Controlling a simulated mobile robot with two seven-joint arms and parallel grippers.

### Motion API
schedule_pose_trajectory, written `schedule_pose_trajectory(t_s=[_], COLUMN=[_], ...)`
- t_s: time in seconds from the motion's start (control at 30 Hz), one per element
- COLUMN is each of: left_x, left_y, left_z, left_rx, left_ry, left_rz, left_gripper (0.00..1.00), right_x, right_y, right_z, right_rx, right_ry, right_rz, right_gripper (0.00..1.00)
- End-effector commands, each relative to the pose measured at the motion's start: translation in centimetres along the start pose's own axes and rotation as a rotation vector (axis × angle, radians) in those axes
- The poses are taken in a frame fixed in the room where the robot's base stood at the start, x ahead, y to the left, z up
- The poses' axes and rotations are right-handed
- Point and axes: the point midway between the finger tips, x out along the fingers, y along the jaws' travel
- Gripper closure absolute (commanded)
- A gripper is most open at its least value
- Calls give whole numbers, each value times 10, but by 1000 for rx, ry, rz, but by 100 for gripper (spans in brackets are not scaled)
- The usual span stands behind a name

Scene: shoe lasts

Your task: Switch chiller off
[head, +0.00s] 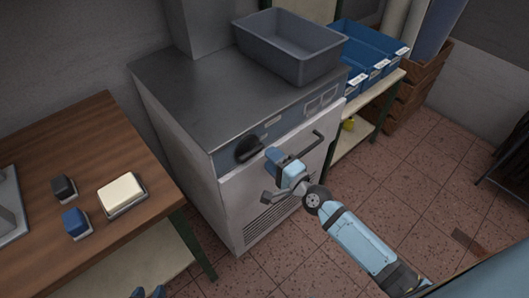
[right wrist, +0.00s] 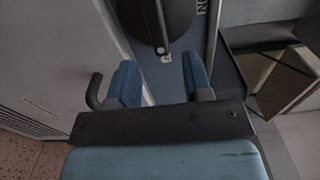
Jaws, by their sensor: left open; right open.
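The chiller (head: 190,95) is a grey metal cabinet with a blue-grey control strip along its front top edge. A black rotary knob (head: 248,149) sits at the left end of that strip. In the right wrist view, the knob (right wrist: 157,22) lies ahead of and between my fingers, apart from them, near a label ending in "ON". My right gripper (head: 271,174) is open and empty just right of and below the knob; its blue fingers (right wrist: 160,85) are spread in the right wrist view. My left gripper (head: 148,292) shows only its blue fingertips at the bottom edge.
A grey bin (head: 290,48) stands on the chiller. A handle bar (head: 303,147) runs across its front. Left is a wooden table (head: 75,130) with a cream block (head: 122,194) and small blocks. Blue bins (head: 365,50) stand on a shelf at right. Tiled floor is open at right.

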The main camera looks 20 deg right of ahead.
Motion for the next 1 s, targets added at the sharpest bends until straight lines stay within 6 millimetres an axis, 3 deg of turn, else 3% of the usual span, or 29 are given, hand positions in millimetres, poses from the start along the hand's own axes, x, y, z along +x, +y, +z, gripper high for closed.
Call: schedule_pose_trajectory(t_s=[0.2, 0.4, 0.6, 1.0], left_x=[1, 1, 0, 2], left_y=[-2, -3, -2, 0], left_z=[3, 2, 0, 2], left_rx=[11, 15, 15, 8], left_ry=[-1, 5, 10, 5], left_rz=[0, 0, 1, 1], left_gripper=[57, 57, 57, 57], right_x=[-54, -85, -97, -98], right_y=[2, 1, 0, 0], right_z=[0, 0, 0, 0], right_rx=[-1, -1, 1, 1], right_ry=[-2, -1, -1, 0], right_rz=[4, 2, 0, 0], right_gripper=[54, 54, 54, 54])
